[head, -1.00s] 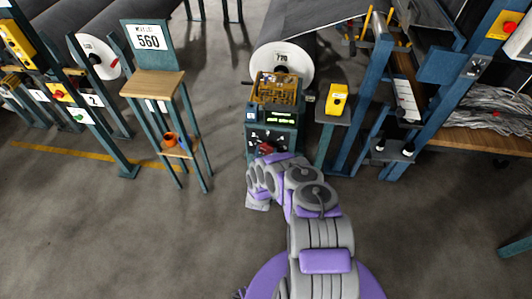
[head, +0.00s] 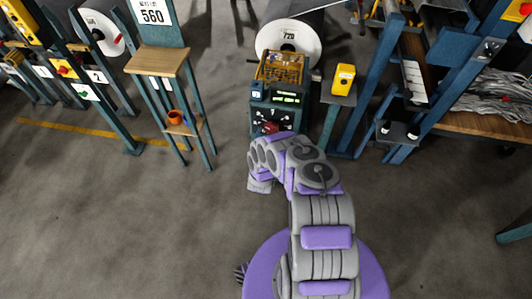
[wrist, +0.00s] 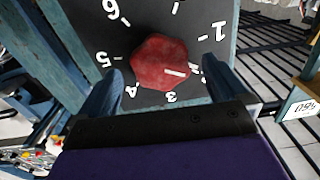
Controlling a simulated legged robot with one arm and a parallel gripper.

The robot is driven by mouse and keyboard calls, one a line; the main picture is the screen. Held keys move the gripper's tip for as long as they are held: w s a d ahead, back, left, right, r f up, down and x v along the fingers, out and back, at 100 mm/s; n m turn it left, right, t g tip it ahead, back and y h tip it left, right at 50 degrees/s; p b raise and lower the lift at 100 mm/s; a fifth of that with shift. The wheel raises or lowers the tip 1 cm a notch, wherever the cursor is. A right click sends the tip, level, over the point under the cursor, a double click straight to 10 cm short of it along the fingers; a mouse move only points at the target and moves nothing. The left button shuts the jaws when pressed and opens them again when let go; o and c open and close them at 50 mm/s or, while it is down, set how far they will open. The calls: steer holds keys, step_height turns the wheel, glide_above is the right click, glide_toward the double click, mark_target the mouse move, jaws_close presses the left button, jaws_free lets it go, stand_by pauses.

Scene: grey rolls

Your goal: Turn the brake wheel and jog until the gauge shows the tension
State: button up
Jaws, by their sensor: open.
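The brake wheel is a red, faceted knob (wrist: 160,62) with a white pointer line, on a dark dial panel (wrist: 140,22). Around it are upside-down numbers; 1, 3, 4, 5 and 6 are readable. The pointer faces right, between the 3 and the 1, towards my right finger. My gripper (wrist: 163,72) is open, with one blue finger on each side of the knob; I cannot tell whether they touch it. In the head view the knob (head: 270,127) sits low on the machine's front, just beyond my arm's end. The green-lit gauge display (head: 287,98) is too small to read.
A yellow button box (head: 343,79) stands on a post right of the machine. A "560" sign (head: 152,14) tops a wooden-shelved stand (head: 158,62) on the left, with an orange cup (head: 176,117) lower down. Blue racks flank both sides; the near floor is clear.

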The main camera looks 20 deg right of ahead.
steer(key=v, duration=1.5)
steer(key=shift+b, duration=0.4)
steer(key=shift+a, duration=0.1)
